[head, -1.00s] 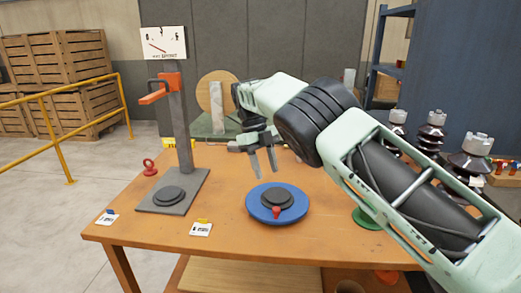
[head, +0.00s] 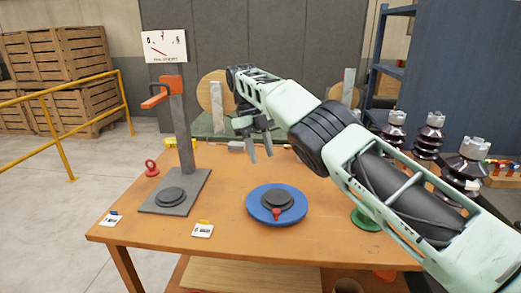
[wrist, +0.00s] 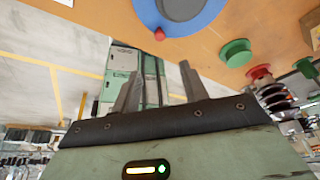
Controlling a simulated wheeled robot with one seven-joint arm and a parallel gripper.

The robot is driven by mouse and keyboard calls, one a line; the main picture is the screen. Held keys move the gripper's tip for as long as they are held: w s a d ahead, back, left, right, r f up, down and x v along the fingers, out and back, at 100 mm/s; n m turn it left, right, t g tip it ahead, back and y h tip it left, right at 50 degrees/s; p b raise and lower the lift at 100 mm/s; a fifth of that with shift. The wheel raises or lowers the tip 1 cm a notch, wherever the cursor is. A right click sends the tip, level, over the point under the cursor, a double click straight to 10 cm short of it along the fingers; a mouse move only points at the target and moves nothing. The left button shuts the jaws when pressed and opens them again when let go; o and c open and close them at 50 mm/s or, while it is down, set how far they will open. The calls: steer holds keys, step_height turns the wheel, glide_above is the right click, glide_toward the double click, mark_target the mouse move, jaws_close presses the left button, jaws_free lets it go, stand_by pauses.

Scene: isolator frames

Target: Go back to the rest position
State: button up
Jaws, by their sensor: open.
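My gripper (head: 260,148) is open and empty in the head view. It hangs in the air above the back part of the wooden table, behind the blue disc, its two fingers pointing down and apart. In the wrist view my gripper's fingers (wrist: 157,88) are spread with nothing between them. My arm reaches in from the lower right of the head view.
A blue disc (head: 253,208) with a black weight and red knob lies on the table (head: 215,255). A grey stand (head: 152,205) with an orange lever and dial is at left. Several ribbed insulators (head: 430,135) stand at right. A yellow rail (head: 60,150) runs at far left.

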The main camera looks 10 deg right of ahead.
steer(key=s+a+r+n+t+y, duration=0.1)
steer(key=s+a+r+n+y, duration=0.15)
steer(key=s+n, duration=0.7)
steer(key=s+a+r+n+y, duration=0.1)
steer(key=s+r+n+y, duration=0.15)
steer(key=s+n, duration=0.65)
steer(key=s+d+f+n+t+h, duration=0.1)
steer(key=s+d+f+n, duration=0.1)
steer(key=s+n, duration=0.7)
steer(key=s+d+f+n+t+h, duration=0.1)
steer(key=s+d+f+n, duration=0.2)
steer(key=s+n, duration=0.7)
steer(key=s, duration=0.5)
steer(key=shift+s+t, duration=0.4)
